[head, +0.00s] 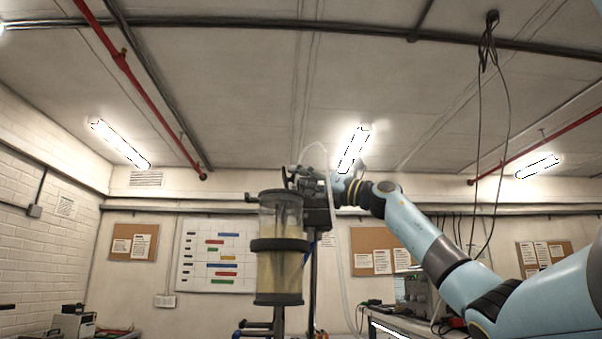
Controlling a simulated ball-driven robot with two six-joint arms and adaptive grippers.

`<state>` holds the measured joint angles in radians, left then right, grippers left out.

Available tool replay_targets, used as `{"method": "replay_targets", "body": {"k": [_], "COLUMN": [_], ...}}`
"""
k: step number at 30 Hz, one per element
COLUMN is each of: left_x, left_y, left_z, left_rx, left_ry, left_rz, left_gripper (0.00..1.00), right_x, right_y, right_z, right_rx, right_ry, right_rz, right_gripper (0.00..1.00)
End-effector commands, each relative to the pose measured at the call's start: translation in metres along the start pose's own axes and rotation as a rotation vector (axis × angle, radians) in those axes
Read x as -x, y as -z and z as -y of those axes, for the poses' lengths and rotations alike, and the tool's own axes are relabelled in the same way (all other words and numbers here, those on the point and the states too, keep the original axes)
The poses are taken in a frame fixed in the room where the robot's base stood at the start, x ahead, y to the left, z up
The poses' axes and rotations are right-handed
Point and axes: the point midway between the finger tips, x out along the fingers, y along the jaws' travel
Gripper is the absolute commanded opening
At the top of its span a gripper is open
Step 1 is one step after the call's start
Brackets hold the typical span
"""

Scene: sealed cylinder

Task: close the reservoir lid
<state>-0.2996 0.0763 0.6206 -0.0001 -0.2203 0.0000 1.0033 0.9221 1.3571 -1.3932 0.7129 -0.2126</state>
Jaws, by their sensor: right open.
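The reservoir (279,275) is an upright clear cylinder with a dark band around its middle and a dark base, mounted on a dark stand. Pale yellowish content shows inside its lower part. My right arm reaches in from the right, and my right gripper (297,178) is at the top right of the reservoir, open. Its fingers are small and overlap dark fittings there, so I cannot tell whether they touch anything. The lid cannot be made out clearly among these parts. My left gripper is out of view.
A thin clear tube (334,255) loops over the fittings and hangs down right of the reservoir. A dark post (313,265) stands behind it. A bench with equipment (420,297) is at the lower right. Cables (478,130) hang from the ceiling. The air left of the reservoir is clear.

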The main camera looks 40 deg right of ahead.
Motion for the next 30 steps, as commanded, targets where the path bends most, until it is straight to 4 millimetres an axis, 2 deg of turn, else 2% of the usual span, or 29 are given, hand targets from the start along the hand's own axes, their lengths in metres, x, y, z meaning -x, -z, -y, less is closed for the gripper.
{"method": "replay_targets", "body": {"k": [7,18,25,30], "left_x": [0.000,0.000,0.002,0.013], "left_y": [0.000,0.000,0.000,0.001], "left_z": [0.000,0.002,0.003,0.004], "left_rx": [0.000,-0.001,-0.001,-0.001], "left_ry": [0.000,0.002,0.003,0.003], "left_rz": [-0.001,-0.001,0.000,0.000], "left_gripper": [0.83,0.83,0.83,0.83], "right_x": [0.000,0.000,-0.001,-0.004], "right_y": [0.001,0.001,-0.001,-0.003], "right_z": [0.001,0.000,0.000,-0.002], "right_rx": [0.000,0.000,0.005,0.026], "right_ry": [0.000,0.000,0.003,0.014], "right_rz": [0.000,0.000,-0.009,-0.052], "right_gripper": [0.49,0.00,0.00,0.00]}}
